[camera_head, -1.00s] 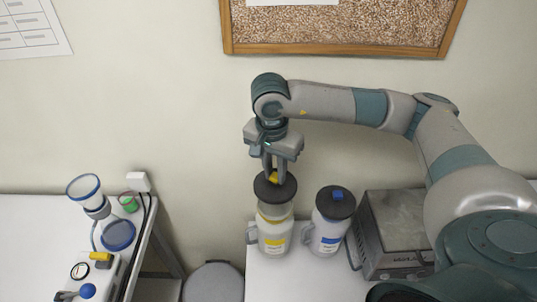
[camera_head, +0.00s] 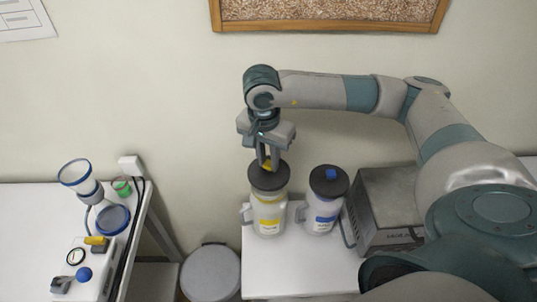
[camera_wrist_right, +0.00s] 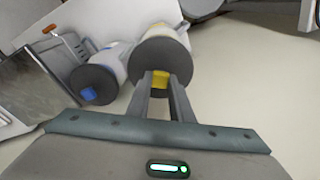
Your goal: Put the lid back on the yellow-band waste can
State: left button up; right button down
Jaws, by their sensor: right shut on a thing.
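The yellow-band waste can (camera_head: 269,215) stands upright on the right-hand table, near its left end. Its dark round lid (camera_head: 268,180) sits at the can's mouth, with no clear gap showing between them; whether it is fully seated I cannot tell. My right gripper (camera_head: 268,164) is above the can, pointing down, shut on the lid's yellow knob. In the right wrist view the fingers grip the yellow knob (camera_wrist_right: 160,80) over the dark lid (camera_wrist_right: 158,62). My left gripper is in neither view.
A blue-band can (camera_head: 322,215) with a dark lid and blue knob stands just right of the yellow-band can. A grey metal box (camera_head: 385,210) is further right. A grey round bin (camera_head: 211,273) is on the floor between the tables. The left table holds a funnel (camera_head: 75,173) and apparatus.

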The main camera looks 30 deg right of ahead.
aim_at(268, 164)
jog(key=shift+f, duration=0.5)
jog(key=shift+f+b, duration=1.2)
jog(key=shift+b, duration=0.2)
jog(key=shift+b, duration=1)
dwell(0.6)
jog(key=shift+f+b, duration=0.2)
jog(key=shift+b, duration=0.95)
dwell(1.3)
dwell(0.4)
jog(key=c, duration=1)
grip_release()
jog(key=shift+r, duration=0.15)
jog(key=shift+r+p, duration=1.1)
jog(key=shift+r, duration=2.3)
